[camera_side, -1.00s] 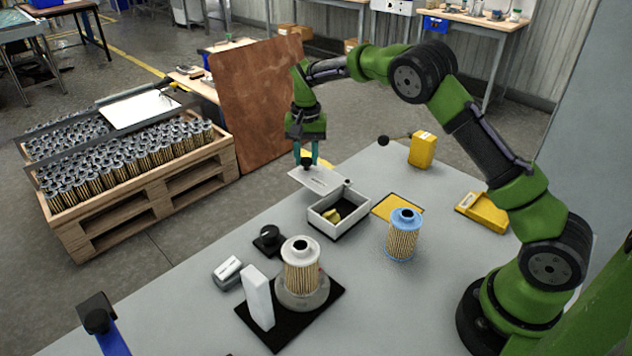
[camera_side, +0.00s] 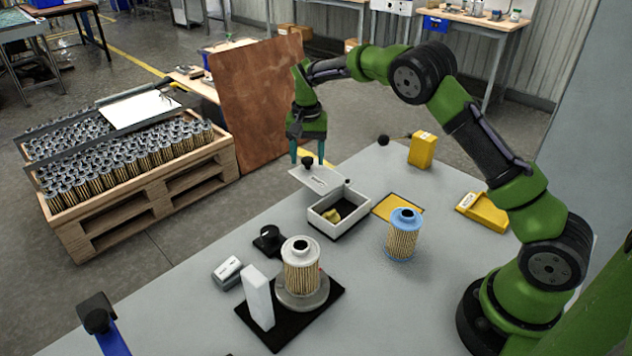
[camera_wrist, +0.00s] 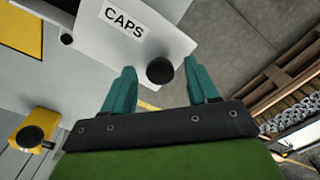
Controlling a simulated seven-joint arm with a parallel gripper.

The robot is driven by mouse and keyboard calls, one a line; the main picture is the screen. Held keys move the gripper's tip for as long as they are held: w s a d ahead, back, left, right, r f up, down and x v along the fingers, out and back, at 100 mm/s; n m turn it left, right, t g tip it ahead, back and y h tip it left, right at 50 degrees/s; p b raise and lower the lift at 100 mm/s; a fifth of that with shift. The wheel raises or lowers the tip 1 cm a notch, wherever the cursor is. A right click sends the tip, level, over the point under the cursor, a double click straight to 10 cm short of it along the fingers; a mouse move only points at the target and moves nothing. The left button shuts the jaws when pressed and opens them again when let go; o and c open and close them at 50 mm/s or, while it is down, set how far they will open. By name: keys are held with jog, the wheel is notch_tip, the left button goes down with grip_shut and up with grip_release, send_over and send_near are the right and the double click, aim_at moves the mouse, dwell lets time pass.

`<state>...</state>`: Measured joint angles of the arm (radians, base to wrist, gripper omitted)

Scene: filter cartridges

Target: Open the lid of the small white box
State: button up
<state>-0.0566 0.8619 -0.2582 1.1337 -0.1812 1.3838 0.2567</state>
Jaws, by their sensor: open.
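The small white box (camera_side: 350,223) stands on the grey table in the side view, with yellow pieces (camera_side: 333,215) inside. Its lid (camera_side: 318,179) stands open, swung back away from the opening. In the wrist view the lid (camera_wrist: 90,30) carries a "CAPS" label and a black round knob (camera_wrist: 160,70). My gripper (camera_side: 308,160) is above the lid's knob in the side view. In the wrist view its teal fingers (camera_wrist: 162,84) are spread apart, with the knob showing between and beyond their tips. Nothing is held.
A blue-capped filter (camera_side: 403,236) stands right of the box, near a yellow-framed patch (camera_side: 397,206). A grey-topped filter (camera_side: 301,266) and a white block (camera_side: 257,297) stand on a black plate in front. Yellow containers (camera_side: 422,150) are at the back right.

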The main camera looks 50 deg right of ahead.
aim_at(317, 169)
notch_tip(317, 169, up, 17)
dwell(0.5)
jog(key=shift+f, duration=0.1)
jog(key=s+a+n+t+y, duration=0.1)
jog(key=s+a+n+t, duration=0.1)
jog(key=s, duration=1.3)
jog(key=s+a+n+t+y, duration=0.1)
jog(key=s+a+n+t, duration=0.2)
jog(key=s, duration=1.2)
jog(key=a+t, duration=0.2)
jog(key=shift+s+a+r+n, duration=0.25)
jog(key=shift+s+a+n, duration=0.05)
jog(key=shift+s+a, duration=0.1)
